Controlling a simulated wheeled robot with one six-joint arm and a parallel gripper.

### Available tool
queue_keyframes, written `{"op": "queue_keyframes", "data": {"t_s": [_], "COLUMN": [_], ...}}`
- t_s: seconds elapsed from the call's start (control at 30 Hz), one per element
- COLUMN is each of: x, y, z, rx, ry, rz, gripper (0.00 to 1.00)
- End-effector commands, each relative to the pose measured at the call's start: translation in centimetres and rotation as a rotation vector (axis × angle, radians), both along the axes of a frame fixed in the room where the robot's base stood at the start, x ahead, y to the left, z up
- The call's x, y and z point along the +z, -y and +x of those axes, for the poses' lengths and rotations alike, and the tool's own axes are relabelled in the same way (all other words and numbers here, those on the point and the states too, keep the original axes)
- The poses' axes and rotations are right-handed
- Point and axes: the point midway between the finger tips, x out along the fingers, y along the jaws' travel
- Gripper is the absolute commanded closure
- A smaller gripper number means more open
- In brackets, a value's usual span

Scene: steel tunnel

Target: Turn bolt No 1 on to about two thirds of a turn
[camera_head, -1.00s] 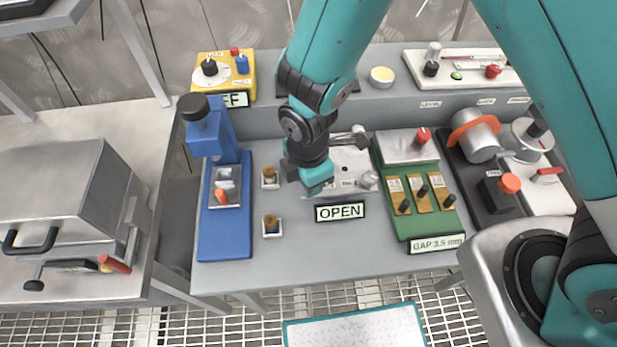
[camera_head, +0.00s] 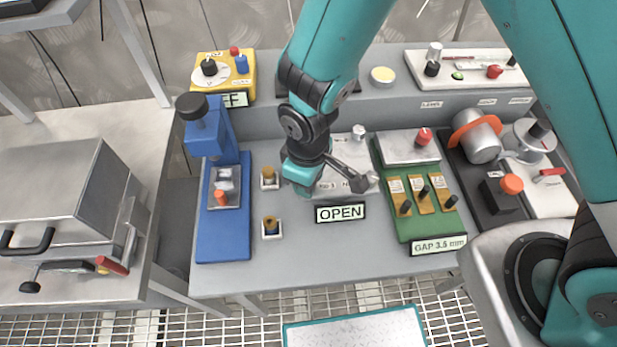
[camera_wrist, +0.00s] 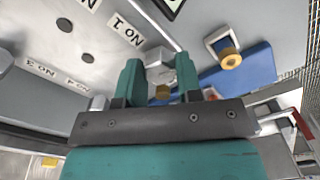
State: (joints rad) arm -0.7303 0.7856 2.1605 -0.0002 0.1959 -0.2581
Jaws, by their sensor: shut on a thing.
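Bolt No 1 (camera_wrist: 160,58), a silver hex head, sits between the two teal fingers of my gripper (camera_wrist: 158,74) in the wrist view. The fingers are shut on its sides. The label "NO 1" (camera_wrist: 128,30) lies beside it on a light plate (camera_wrist: 85,40). In the head view my gripper (camera_head: 301,176) is low over the left part of that plate (camera_head: 335,156) and hides the bolt. Other silver bolts stand at the plate's back (camera_head: 359,132) and right (camera_head: 372,181). The bolt's turn angle cannot be read.
Two brass-topped pieces (camera_head: 269,176) (camera_head: 271,227) and a blue press (camera_head: 224,215) stand to the left. A green gauge board (camera_head: 420,200) is to the right. The bench front is clear.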

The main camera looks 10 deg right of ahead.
Motion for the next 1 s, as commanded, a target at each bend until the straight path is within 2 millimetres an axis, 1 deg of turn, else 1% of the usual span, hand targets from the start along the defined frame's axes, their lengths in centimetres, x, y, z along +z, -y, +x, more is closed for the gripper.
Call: {"op": "queue_keyframes", "data": {"t_s": [0.2,0.5,0.8,1.0], "x": [0.07,0.09,0.11,0.13], "y": [0.01,0.03,0.04,0.04], "z": [0.08,0.11,0.13,0.14], "rx": [-0.206,-0.469,-0.647,-0.706], "ry": [0.001,0.002,0.003,0.003], "rz": [0.0,0.001,0.002,0.002], "gripper": [0.91,0.91,0.91,0.91]}}
